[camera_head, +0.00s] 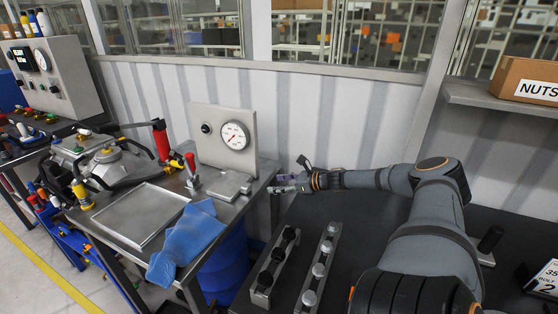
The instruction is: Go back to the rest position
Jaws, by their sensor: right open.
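My right arm (435,210) comes in from the lower right and reaches left over the dark table (365,225). My right gripper (285,184) is at its end, near the table's back left corner and beside the metal bench (135,258). It looks small and is seen side-on; it is open, and nothing shows between its fingers. My left arm and left gripper are not in the picture.
Two racks, one with black knobs (276,265) and one with grey knobs (318,268), stand on the dark table. A gauge panel (222,137), blue cloth (186,240) and tray (140,213) are on the bench. A NUTS box (522,80) sits on a shelf.

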